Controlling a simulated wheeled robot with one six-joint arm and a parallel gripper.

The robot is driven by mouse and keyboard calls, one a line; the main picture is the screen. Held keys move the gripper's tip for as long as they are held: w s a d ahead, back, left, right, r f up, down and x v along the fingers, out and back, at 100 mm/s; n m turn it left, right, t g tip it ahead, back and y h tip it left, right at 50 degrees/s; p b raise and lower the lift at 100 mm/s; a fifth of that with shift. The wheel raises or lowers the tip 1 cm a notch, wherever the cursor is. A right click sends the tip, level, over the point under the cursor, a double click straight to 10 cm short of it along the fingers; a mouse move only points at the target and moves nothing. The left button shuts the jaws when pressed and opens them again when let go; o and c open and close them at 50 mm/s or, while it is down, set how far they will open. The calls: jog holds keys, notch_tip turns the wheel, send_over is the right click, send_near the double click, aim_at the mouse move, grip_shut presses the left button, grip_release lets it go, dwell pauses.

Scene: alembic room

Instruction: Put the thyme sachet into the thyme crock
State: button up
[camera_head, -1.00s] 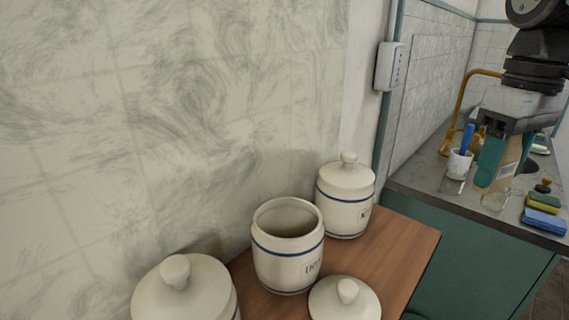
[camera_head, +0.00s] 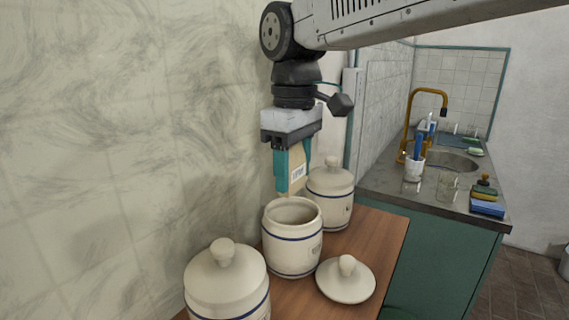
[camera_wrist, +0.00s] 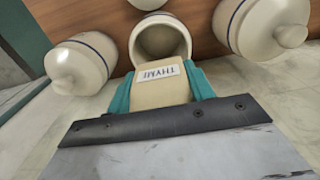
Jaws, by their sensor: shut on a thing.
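My gripper (camera_head: 291,172) is shut on the thyme sachet (camera_head: 297,174), a tan packet with a white label. In the wrist view the sachet (camera_wrist: 160,88) sits between the teal fingers, and its label reads THYME. The thyme crock (camera_head: 292,246) is a cream open jar with blue bands, its lettering partly turned away. The sachet hangs upright just above the crock's open mouth, its lower end near the rim. In the wrist view the crock (camera_wrist: 160,40) lies just beyond the sachet. A loose lid (camera_head: 345,280) lies on the wooden top to the right of the crock.
A lidded crock (camera_head: 330,196) stands close behind the open one, and another lidded crock (camera_head: 227,282) stands at the front left. The wooden top (camera_head: 372,236) is bare at the right. The tiled wall (camera_head: 130,160) is close on the left. A sink counter (camera_head: 440,200) stands behind.

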aim_at(294, 153)
jog(key=shift+f, duration=1.85)
jog(key=shift+s, duration=0.1)
jog(key=o, duration=1.1)
jog(key=shift+c, duration=0.2)
jog(key=shift+r, duration=3.55)
